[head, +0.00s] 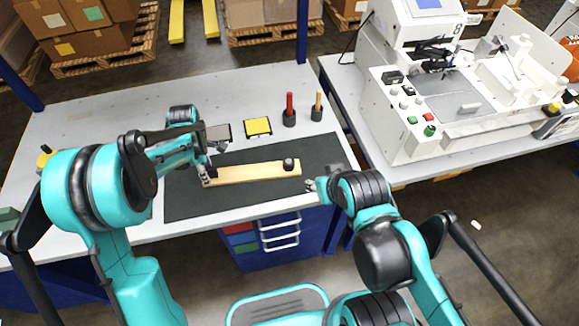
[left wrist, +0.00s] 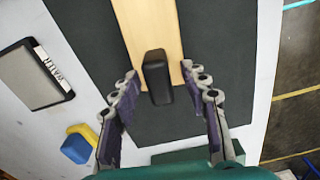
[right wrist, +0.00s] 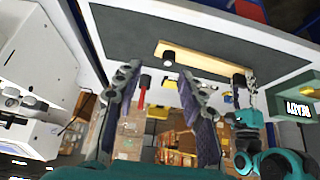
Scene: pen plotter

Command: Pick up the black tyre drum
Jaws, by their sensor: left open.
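A pale wooden bar (head: 240,174) lies on the dark mat (head: 190,203). A small black drum-like piece (head: 289,163) stands at its right end; the right wrist view shows it too (right wrist: 168,57). A black rounded block (left wrist: 157,77) is at the bar's left end; whether it is the tyre drum I cannot tell. My left gripper (left wrist: 165,97) is open, its fingers on either side of that block with gaps showing. In the head view this gripper (head: 207,178) largely hides the block. My right gripper (right wrist: 158,80) is open and empty, near the bar's right end.
A yellow pad (head: 258,126) and red (head: 289,110) and tan (head: 317,107) upright pieces in black holders stand behind the mat. A small tablet-like display (left wrist: 35,72) lies beside the mat. A white machine (head: 405,105) is on the right-hand table.

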